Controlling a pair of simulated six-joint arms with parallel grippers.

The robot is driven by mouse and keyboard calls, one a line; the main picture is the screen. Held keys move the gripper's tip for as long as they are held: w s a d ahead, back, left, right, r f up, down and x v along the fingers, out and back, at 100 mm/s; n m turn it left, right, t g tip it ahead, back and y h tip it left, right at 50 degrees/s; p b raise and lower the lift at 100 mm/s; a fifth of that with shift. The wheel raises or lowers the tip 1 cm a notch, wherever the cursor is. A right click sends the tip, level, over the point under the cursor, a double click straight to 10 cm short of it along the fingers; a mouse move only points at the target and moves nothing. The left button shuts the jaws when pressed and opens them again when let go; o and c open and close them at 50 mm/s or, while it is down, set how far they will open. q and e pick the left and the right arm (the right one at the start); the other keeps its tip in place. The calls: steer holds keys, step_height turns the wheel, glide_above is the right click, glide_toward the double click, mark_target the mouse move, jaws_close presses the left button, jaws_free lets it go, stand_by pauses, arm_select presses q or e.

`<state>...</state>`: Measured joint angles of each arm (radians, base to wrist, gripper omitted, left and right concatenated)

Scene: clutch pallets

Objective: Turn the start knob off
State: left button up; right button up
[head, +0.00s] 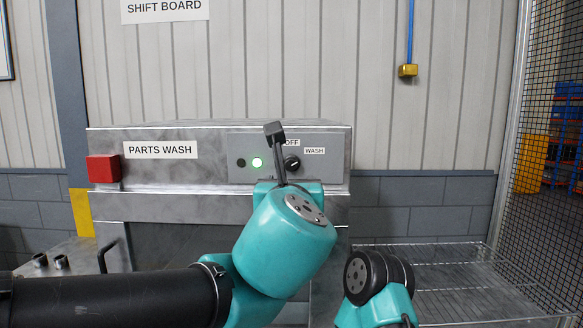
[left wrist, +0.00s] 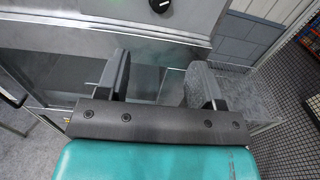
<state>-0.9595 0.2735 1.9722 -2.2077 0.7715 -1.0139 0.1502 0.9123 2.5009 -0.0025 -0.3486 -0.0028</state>
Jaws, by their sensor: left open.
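The knob also shows at the top edge of the left wrist view (left wrist: 160,5). My left gripper (left wrist: 160,70) is open and empty, its fingers below the knob and apart from it. In the head view my teal wrist hides those fingers. My right gripper is out of view.
The washer (head: 200,133) carries a red block (head: 103,169) at its left end. A dark bent handle (head: 105,255) stands out below. A wire rack (head: 450,270) lies at the right, beside a mesh fence (head: 545,130). The space before the panel's right part is open.

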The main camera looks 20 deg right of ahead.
mark_target(291, 165)
arm_select(q)
steer(key=shift+w, duration=0.1)
steer(key=x, duration=1.7)
steer(key=shift+w, duration=0.2)
steer(key=c, duration=0.9)
steer(key=shift+n, duration=0.4)
steer(key=n, duration=1.1)
steer(key=shift+r, duration=0.15)
